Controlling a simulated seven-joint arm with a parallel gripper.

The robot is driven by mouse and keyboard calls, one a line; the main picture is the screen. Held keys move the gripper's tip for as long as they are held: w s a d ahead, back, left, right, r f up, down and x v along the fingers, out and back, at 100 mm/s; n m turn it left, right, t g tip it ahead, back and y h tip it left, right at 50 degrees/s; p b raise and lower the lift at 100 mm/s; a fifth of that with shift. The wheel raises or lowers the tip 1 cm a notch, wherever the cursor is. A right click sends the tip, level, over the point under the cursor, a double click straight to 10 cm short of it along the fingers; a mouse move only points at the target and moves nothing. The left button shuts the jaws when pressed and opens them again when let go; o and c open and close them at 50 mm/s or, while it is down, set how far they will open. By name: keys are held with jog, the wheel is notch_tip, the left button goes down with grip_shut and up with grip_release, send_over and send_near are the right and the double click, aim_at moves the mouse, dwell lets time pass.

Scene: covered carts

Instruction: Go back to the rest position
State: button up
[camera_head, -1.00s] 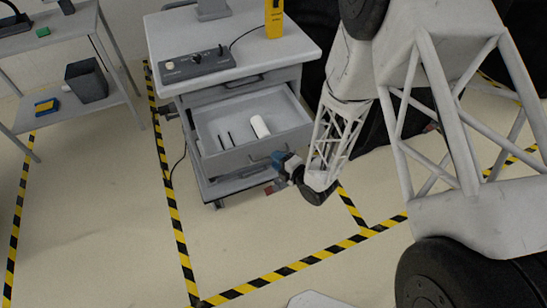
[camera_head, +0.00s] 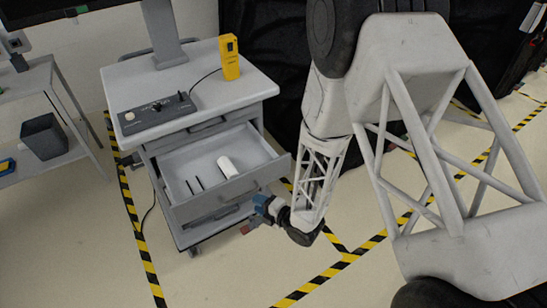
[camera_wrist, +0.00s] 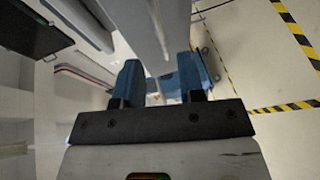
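The grey cart (camera_head: 232,85) stands left of my arm with its upper drawer (camera_head: 240,183) pulled open. A white cylinder (camera_head: 227,166) and a few thin dark sticks (camera_head: 194,185) lie in the drawer. My gripper (camera_head: 262,208), with blue fingers, is close to the drawer front, by its lower right part in the head view. In the wrist view my gripper (camera_wrist: 159,75) has its two blue fingers apart, with nothing seen held between them. A pale grey edge (camera_wrist: 148,25) passes just beyond the fingertips; I cannot tell if it touches them.
A yellow handheld device (camera_head: 229,58) and a dark control box (camera_head: 157,113) sit on the cart top. A shelf rack (camera_head: 75,155) with a dark bin (camera_head: 44,136) stands at left. Yellow-black tape (camera_head: 318,281) marks the clear floor in front.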

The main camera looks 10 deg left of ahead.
jog(key=w+d+r+m+t+h, duration=0.3)
jog(key=w+d+r+m+h, duration=0.35)
jog(key=w+d+r, duration=0.35)
jog(key=s+d+r+m+h, duration=0.1)
jog(key=d+r+m+h, duration=0.4)
jog(key=d+r+m, duration=0.5)
jog(key=s+d+r+m+g+h, duration=0.25)
jog(key=s+d+r+m, duration=0.35)
jog(key=s+d+r, duration=0.45)
jog(key=s+d+r+m+g, duration=0.2)
jog(key=s+r+m, duration=0.2)
jog(key=s, duration=0.4)
jog(key=s+d+r+m+g, duration=0.2)
jog(key=s+r, duration=0.4)
jog(key=s, duration=0.3)
jog(key=shift+s+d+r+m+h, duration=0.2)
jog(key=shift+d+m+h, duration=0.2)
jog(key=shift+d+m, duration=0.65)
